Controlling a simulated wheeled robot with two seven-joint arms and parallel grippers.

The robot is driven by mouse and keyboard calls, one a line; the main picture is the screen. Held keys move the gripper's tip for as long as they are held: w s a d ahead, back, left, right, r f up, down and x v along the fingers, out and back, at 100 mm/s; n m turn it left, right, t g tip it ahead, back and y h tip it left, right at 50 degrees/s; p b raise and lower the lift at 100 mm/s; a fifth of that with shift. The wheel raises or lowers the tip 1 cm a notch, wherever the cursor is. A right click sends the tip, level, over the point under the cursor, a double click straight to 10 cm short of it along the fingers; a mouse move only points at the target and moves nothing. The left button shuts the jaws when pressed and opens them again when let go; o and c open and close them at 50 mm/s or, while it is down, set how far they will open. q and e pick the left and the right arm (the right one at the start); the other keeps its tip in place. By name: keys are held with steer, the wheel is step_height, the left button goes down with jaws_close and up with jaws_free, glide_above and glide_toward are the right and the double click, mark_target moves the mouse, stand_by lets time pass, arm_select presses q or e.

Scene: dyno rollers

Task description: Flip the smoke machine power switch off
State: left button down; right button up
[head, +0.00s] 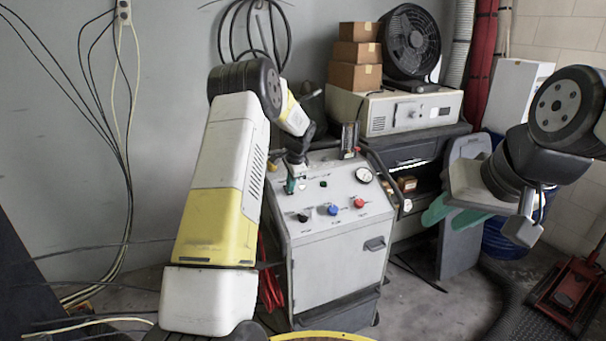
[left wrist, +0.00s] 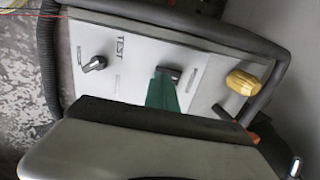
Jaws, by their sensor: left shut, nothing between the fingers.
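A grey control cabinet (head: 335,265) with a sloped panel of knobs, buttons and a gauge stands in the middle; I take it for the smoke machine, though its label is unreadable. My left gripper (head: 291,186) is shut and empty, its teal tip at the panel's upper left. In the left wrist view the teal fingertip (left wrist: 162,93) is at a dark switch (left wrist: 173,73) and partly covers it; I cannot tell whether they touch. The switch's setting is unclear. My right gripper (head: 452,212), with teal fingers, is at the right, away from the panel; its opening is unclear.
A black rotary knob (left wrist: 93,64) by a "TEST" label and a yellow knob (left wrist: 243,82) flank the switch. A dark tubular rail edges the panel. A black fan (head: 409,43) and brown boxes (head: 356,55) stand behind. A red floor jack (head: 568,292) is at right.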

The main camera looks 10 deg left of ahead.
arm_select(q)
steer(key=shift+w+a+f, duration=0.15)
steer(key=shift+w+f, duration=0.05)
steer(key=shift+f, duration=0.3)
steer(key=shift+f, duration=0.35)
steer(key=shift+s+f, duration=0.3)
steer(key=shift+f, duration=0.1)
steer(key=shift+r, duration=0.15)
steer(key=shift+w+r, duration=0.2)
steer(key=shift+r, duration=0.45)
steer(key=shift+r, duration=0.1)
